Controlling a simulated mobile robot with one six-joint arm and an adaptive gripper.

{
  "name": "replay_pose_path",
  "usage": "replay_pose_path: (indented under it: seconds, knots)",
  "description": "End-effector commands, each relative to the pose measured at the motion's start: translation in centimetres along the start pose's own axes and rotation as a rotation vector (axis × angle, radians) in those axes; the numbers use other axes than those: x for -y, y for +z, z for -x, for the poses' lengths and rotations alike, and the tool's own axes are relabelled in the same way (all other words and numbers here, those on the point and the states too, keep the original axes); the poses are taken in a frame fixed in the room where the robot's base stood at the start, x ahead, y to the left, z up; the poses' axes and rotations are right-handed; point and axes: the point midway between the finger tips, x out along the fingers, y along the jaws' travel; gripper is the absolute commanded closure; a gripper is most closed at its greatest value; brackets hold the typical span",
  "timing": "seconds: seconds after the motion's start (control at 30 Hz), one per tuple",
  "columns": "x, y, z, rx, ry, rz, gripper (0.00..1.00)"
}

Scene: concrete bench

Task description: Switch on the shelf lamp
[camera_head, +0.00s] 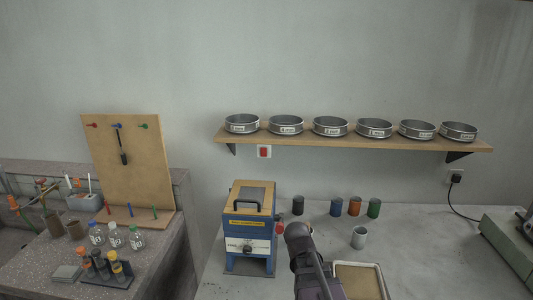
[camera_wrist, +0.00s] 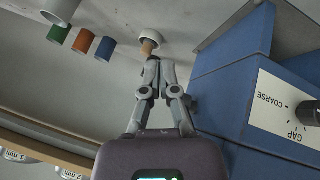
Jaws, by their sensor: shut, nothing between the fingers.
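A red rocker switch on a white plate (camera_head: 264,152) is on the wall just under the left part of the wooden shelf (camera_head: 350,143). No lamp body can be made out under the shelf, and I cannot tell whether any light is on. My gripper (camera_wrist: 152,62) shows in the wrist view with its two fingers together and nothing between them. It is beside the blue grinder (camera_wrist: 235,85). In the head view my arm rises in front of the bench, right of the grinder, below and apart from the switch; the fingertips are hidden there.
Several sieves (camera_head: 330,126) stand on the shelf. The blue grinder (camera_head: 249,228) stands left of my arm. Blue (camera_head: 336,208), orange (camera_head: 355,206), green (camera_head: 374,208) and grey (camera_head: 358,238) cups stand to the right. The wall between bench and shelf is mostly clear.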

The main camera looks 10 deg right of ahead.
Motion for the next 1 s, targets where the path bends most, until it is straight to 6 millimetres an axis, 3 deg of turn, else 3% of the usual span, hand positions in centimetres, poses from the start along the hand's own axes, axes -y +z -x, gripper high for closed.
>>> replay_pose_path:
  seconds: [0.47,0.7,1.0]
  knots:
    - [-5.5,-8.5,0.0,-0.329,0.208,0.154,1.0]
    - [-7.8,-13.3,1.1,-0.522,0.318,0.283,1.0]
    - [-9.2,-18.8,3.3,-0.762,0.432,0.483,1.0]
